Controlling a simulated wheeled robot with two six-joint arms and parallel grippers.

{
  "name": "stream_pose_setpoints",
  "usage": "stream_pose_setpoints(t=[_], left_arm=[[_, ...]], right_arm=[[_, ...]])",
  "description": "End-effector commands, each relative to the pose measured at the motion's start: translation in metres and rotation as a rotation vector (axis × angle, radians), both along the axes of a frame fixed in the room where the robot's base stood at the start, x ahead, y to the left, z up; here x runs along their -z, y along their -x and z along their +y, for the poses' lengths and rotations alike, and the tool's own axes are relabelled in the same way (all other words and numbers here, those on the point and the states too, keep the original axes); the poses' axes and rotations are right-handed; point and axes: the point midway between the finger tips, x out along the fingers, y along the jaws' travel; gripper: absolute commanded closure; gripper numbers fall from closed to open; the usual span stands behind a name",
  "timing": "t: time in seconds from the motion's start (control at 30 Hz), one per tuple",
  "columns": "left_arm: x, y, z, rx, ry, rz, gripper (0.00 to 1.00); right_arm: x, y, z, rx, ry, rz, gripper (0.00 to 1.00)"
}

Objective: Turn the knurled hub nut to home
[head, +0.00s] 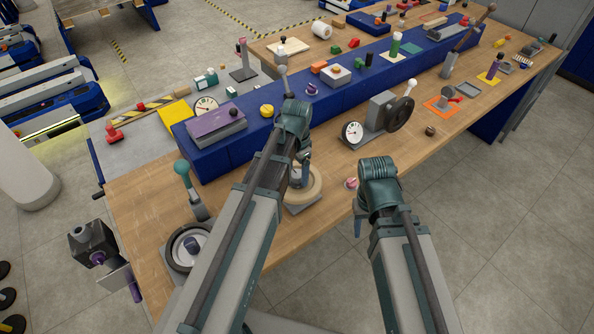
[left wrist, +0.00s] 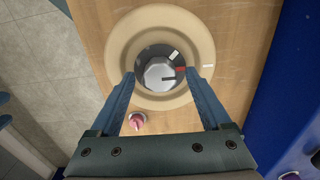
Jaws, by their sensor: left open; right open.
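The hub nut (left wrist: 158,72) shows in the left wrist view as a grey faceted knob in a dark round recess at the centre of a beige ring (left wrist: 124,45). A dark mark is on its lower right; a red mark and a white mark are beside it on the right. The beige ring also shows in the head view (head: 314,192), partly hidden by my left arm. My left gripper (left wrist: 160,76) is open, its fingertips on either side of the nut; contact cannot be told. In the head view my left gripper (head: 303,172) is over the ring. My right gripper (head: 359,222) is open and empty near the table's front edge.
A small pink-red knob (head: 351,183) stands beside the ring. A gauge with a handwheel (head: 380,118) is behind, to the right. A blue raised shelf (head: 255,135) runs behind.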

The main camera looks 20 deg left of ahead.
Motion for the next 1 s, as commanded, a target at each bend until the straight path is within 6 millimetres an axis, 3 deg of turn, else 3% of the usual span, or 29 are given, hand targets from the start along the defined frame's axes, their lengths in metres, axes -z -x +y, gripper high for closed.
stream_pose_setpoints(t=[0.27, 0.8, 1.0], left_arm=[[-0.032, 0.0, 0.0, 0.0, 0.0, 0.0, 0.19], [-0.116, 0.0, 0.0, 0.001, 0.0, 0.0, 0.19], [-0.134, 0.0, 0.0, 0.001, 0.0, 0.0, 0.19]], right_arm=[[-0.032, 0.0, 0.0, -0.001, 0.0, 0.0, 0.5], [-0.116, 0.0, 0.0, 0.014, -0.002, -0.001, 0.5], [-0.134, 0.0, 0.0, 0.012, -0.002, 0.001, 0.5]])
